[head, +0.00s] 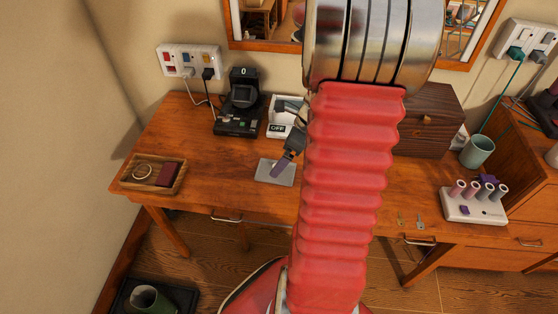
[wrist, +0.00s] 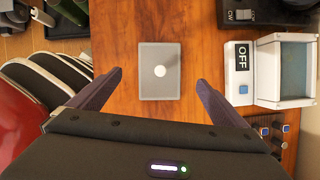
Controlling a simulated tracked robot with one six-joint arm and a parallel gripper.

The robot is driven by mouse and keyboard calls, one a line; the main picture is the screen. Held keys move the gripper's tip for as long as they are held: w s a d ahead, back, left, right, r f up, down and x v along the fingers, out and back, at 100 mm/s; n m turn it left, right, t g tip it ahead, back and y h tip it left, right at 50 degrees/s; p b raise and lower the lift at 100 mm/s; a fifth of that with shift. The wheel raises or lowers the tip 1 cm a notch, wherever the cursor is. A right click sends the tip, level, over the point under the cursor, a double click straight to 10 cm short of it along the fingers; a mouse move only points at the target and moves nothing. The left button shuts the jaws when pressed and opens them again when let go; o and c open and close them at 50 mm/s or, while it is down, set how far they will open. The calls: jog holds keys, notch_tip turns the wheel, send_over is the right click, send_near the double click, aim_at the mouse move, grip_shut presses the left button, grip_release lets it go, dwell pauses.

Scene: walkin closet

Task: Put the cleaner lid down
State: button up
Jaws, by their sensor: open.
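The cleaner lid, a flat grey plate (head: 264,173) with a pale round spot, lies flat on the wooden desk; it also shows in the wrist view (wrist: 160,86). My gripper (wrist: 160,77) is open, its two dark fingers apart on either side of the lid in that view, with nothing between them touching it. In the head view my gripper (head: 281,165) is over the lid, partly hidden by my arm. The cleaner (wrist: 240,84), a white box labelled OFF with an open tank, stands beside the lid; it also shows in the head view (head: 275,131).
A black device showing 0 (head: 240,105) stands left of the cleaner. A wooden tray (head: 138,187) lies at the desk's left end. A wooden box (head: 425,130), a teal cup (head: 477,151) and a white holder (head: 473,208) are on the right. Bare desk lies left of the lid.

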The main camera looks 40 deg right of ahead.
jog(key=shift+v, duration=2.15)
jog(key=w+a+r+n+h, duration=0.1)
jog(key=a+r+n, duration=0.4)
jog(key=a+n, duration=0.25)
jog(key=w+a+r+n, duration=0.1)
jog(key=a+r+n, duration=0.4)
jog(key=a+n, duration=0.3)
jog(key=s+a+r+n, duration=0.3)
jog(key=s+a+n, duration=0.1)
jog(key=a+n, duration=0.3)
jog(key=s+a+r+n+t+h, duration=0.1)
jog(key=s+a+r+n, duration=0.3)
jog(key=a+n, duration=0.3)
jog(key=shift+r+n, duration=0.15)
jog(key=shift+n, duration=0.5)
jog(key=shift+c, duration=0.2)
